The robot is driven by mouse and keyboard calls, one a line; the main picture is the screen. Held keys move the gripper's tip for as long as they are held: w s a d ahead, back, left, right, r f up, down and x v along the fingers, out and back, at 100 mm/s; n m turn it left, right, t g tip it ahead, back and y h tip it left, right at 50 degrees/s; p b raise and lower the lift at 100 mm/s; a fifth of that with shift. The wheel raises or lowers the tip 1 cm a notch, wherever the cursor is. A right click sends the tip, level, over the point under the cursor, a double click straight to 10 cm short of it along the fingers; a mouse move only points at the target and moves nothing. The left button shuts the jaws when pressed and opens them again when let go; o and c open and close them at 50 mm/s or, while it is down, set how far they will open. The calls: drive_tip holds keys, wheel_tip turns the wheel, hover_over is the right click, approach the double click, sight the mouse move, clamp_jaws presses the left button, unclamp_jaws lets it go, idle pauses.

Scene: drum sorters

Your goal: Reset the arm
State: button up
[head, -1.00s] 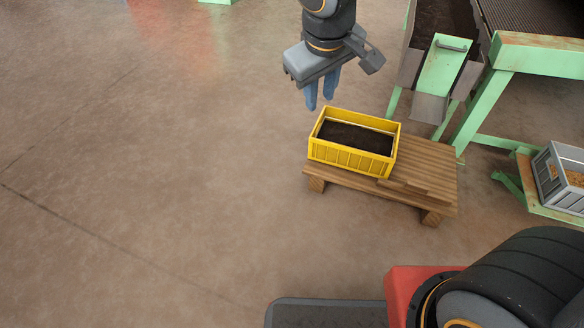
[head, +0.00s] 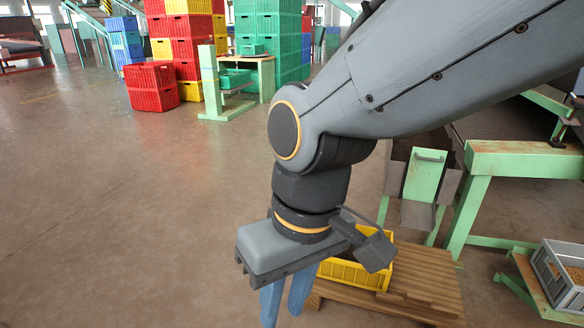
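My gripper (head: 284,306) hangs from my arm with its blue fingers pointing down. The two fingers are apart, and I see nothing between them. It shows in front of and left of a yellow crate (head: 352,275), which sits on a wooden pallet (head: 425,285). The gripper body and wrist hide part of the crate, including most of its inside. My upper arm crosses the upper right of the head view.
A green-framed machine with a chute (head: 424,175) stands behind the pallet. A grey crate (head: 560,275) with orange-brown contents is at the right. Stacked red crates (head: 152,86), with yellow, green and blue ones, stand at the back. The floor at left is clear.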

drive_tip(key=shift+r+p, duration=0.3)
drive_tip(key=shift+r, duration=0.05)
idle(0.7)
drive_tip(key=d+r+m+p, duration=0.2)
drive_tip(key=d+r+p, duration=0.5)
drive_tip(key=p, duration=0.5)
drive_tip(key=d+r+m+h+p, duration=0.1)
drive_tip(key=d+r+m+p, duration=0.1)
drive_tip(key=d+r+p, duration=0.5)
drive_tip(key=d+r+m+p, duration=0.3)
drive_tip(key=d+r+p, duration=0.3)
drive_tip(key=r+p, duration=0.9)
drive_tip(key=p, duration=0.4)
drive_tip(key=shift+d+h, duration=0.4)
drive_tip(key=shift+d+f, duration=0.1)
